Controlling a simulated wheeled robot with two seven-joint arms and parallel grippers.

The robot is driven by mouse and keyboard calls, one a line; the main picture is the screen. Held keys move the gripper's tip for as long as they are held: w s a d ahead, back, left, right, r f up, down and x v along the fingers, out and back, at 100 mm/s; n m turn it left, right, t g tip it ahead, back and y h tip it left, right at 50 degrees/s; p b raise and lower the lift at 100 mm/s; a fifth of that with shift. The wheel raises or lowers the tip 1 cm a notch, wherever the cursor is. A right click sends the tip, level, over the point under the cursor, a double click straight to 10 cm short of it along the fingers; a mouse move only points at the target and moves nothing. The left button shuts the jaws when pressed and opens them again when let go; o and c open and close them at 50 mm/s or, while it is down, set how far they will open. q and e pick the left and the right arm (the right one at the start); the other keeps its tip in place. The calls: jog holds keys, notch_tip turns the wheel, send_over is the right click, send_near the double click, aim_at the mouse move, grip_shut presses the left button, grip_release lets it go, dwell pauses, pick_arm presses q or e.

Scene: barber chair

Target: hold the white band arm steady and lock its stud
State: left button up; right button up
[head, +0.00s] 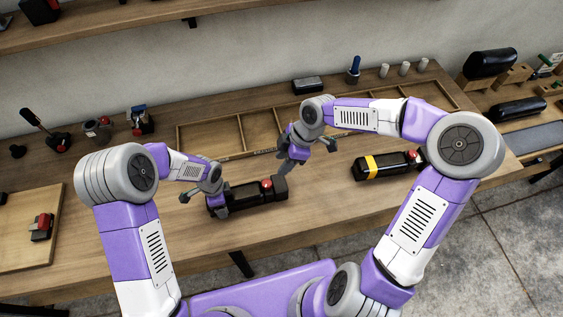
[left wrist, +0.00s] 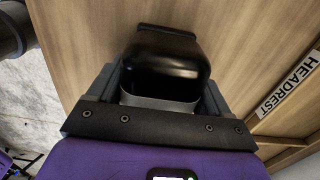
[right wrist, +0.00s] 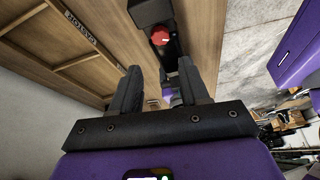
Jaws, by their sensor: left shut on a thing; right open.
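The white band arm (head: 246,194) is a black padded piece lying on the bench in the head view, with a red stud (head: 267,184) near its right end. My left gripper (head: 213,204) is shut on its left end. In the left wrist view the black pad (left wrist: 165,65) sits between the fingers, with a pale band (left wrist: 158,102) close to the palm. My right gripper (head: 284,166) is open and empty above the arm's right end. In the right wrist view the red stud (right wrist: 160,37) shows beyond the fingertips, apart from them.
A second black arm with a yellow band (head: 370,167) and red stud lies to the right. A shallow wooden divided tray (head: 205,133) lies behind, with a HEADREST label (left wrist: 290,85). Several tools stand along the back. The bench front is mostly clear.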

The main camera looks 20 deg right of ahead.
jog(key=shift+f, duration=0.1)
jog(key=n+g+y, duration=0.4)
jog(key=n+y, duration=0.1)
jog(key=y, duration=0.3)
send_near(270, 181)
jog(key=x, duration=0.9)
jog(key=shift+a, duration=0.15)
jog(key=shift+m+y, duration=0.3)
jog(key=shift+y, duration=0.1)
jog(key=c, duration=0.7)
